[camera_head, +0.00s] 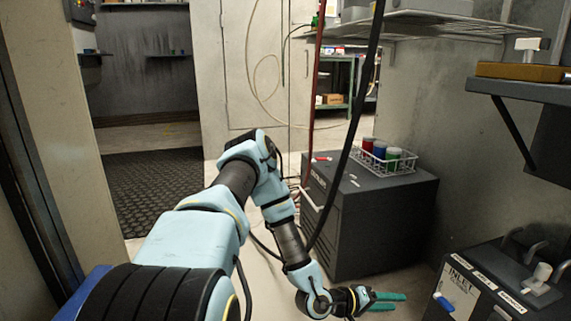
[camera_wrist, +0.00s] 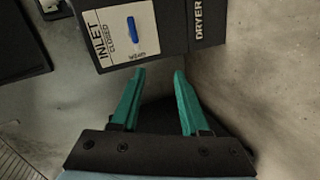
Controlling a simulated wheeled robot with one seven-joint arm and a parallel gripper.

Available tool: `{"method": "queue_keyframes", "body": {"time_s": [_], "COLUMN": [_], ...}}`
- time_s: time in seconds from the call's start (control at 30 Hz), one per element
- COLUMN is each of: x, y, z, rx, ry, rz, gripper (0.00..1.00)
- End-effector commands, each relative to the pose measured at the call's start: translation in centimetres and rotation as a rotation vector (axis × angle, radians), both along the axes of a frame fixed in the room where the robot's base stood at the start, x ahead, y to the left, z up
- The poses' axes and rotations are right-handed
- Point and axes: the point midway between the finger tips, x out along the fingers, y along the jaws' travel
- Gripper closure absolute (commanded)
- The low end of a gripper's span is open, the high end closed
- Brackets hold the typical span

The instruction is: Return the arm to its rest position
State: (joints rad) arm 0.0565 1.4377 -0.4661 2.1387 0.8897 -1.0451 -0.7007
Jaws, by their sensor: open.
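My arm stretches forward from the lower left in the head view, light blue and dark grey, bent downward at the elbow. My gripper (camera_head: 388,301) is low, above the pale floor in front of the dark cabinet, with its green fingers pointing right. In the wrist view my gripper (camera_wrist: 158,80) shows two green fingers spread apart with nothing between them. Beyond the fingertips is the dark dryer unit (camera_wrist: 205,22) with a white INLET CLOSED label and a blue lever (camera_wrist: 132,29). The fingers look apart from the unit, though the exact gap is hard to tell.
The dark cabinet (camera_head: 364,224) carries a white wire basket (camera_head: 400,170) with red, blue and green containers. The dryer unit (camera_head: 490,285) stands at lower right. A wall shelf (camera_head: 520,90) holds an orange-brown item. Hanging cables (camera_head: 345,150) pass near my forearm. Open floor lies left, beside the black mat (camera_head: 150,185).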

Motion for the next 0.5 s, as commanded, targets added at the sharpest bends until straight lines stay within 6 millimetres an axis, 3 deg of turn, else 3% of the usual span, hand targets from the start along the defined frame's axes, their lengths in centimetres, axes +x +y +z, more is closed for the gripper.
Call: {"method": "queue_keyframes", "body": {"time_s": [0.03,0.27,0.5], "x": [1.4,6.1,9.1], "y": [1.3,9.0,18.6], "z": [1.0,3.8,10.3], "rx": [0.089,0.489,0.852], "ry": [-0.05,-0.182,-0.224], "rz": [-0.02,-0.073,-0.07], "gripper": [0.55,0.55,0.55]}}
